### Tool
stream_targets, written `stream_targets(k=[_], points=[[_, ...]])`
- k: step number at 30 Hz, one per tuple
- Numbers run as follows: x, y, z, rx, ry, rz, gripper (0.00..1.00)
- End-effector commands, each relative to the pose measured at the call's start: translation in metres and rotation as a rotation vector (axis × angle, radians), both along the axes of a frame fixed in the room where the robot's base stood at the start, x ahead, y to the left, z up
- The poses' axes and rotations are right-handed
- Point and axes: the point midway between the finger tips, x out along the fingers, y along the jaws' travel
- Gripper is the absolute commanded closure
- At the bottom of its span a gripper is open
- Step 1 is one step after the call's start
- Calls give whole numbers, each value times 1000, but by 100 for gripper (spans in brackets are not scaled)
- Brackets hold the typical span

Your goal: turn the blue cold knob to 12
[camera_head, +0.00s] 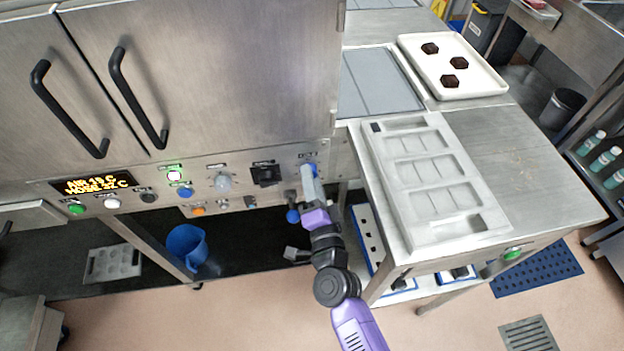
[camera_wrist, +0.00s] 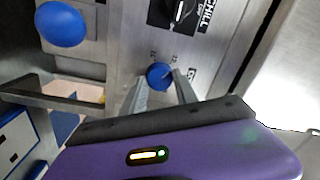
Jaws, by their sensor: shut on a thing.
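The blue cold knob (camera_head: 310,169) is at the right end of the steel control panel, under the cabinet doors. It also shows in the wrist view (camera_wrist: 159,75), with small numerals around it and a partly hidden label beside it. My gripper (camera_head: 309,178) reaches the panel from the front, and its tips cover part of the knob. In the wrist view my gripper (camera_wrist: 160,82) has one finger on each side of the knob, shut on it. The knob's exact pointer setting cannot be read.
A blue ball handle (camera_wrist: 60,23) is close to my gripper. A black chill switch (camera_head: 265,175) sits left of the knob. Several other knobs and buttons line the panel. A steel table (camera_head: 545,190) with a white mould (camera_head: 405,215) stands to the right. A blue jug (camera_head: 187,246) is below.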

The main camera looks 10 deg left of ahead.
Motion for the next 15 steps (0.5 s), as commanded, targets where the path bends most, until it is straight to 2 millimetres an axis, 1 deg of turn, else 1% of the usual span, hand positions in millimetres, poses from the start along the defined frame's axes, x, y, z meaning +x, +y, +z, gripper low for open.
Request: stream_targets(k=[11,12,15], points=[[0,-1,0,3,1,-1,100],[0,-1,0,3,1,-1,61],[0,-1,0,3,1,-1,43]])
